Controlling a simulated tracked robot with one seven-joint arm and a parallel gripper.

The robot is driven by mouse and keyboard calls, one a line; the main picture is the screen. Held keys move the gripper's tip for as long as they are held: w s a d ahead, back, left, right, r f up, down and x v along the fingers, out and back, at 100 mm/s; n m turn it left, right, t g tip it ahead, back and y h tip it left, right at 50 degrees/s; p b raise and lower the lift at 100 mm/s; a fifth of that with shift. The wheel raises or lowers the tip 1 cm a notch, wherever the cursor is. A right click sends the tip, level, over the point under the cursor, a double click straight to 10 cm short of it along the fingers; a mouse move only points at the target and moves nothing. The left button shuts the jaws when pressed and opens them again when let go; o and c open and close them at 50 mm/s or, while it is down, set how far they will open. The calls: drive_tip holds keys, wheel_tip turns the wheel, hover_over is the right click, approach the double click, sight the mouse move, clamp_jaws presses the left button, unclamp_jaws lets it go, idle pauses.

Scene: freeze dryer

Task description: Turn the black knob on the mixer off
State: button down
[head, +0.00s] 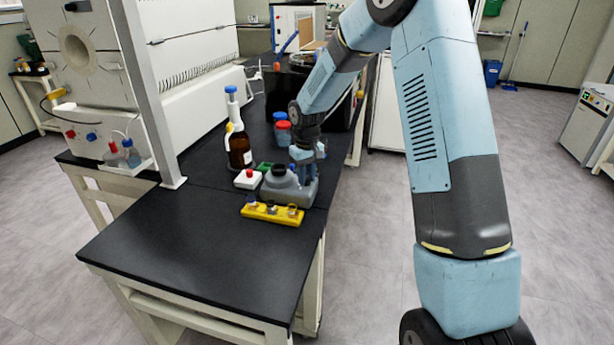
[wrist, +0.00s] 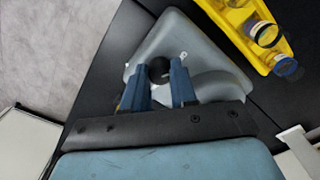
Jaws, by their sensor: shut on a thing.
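The mixer (head: 271,190) is a small grey device with a dark round top, standing near the right edge of the black bench. In the wrist view, its grey body (wrist: 170,42) fills the middle. The black knob (wrist: 158,68) shows as a dark round shape between the fingers. The knob's lower part is hidden by the fingers.
A yellow rack (head: 270,213) with several small vials stands just in front of the mixer. A white box with a red button (head: 248,179) and a brown bottle (head: 238,148) stand to its left. Red- and blue-capped jars (head: 283,130) stand behind. The bench's front (head: 190,250) is clear.

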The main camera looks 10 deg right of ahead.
sight(307, 178)
idle(0.3)
drive_tip(key=c, duration=0.9)
unclamp_jaws()
drive_tip(key=shift+r, duration=0.1)
wheel_tip(307, 178, up, 14)
drive_tip(key=shift+f, duration=0.25)
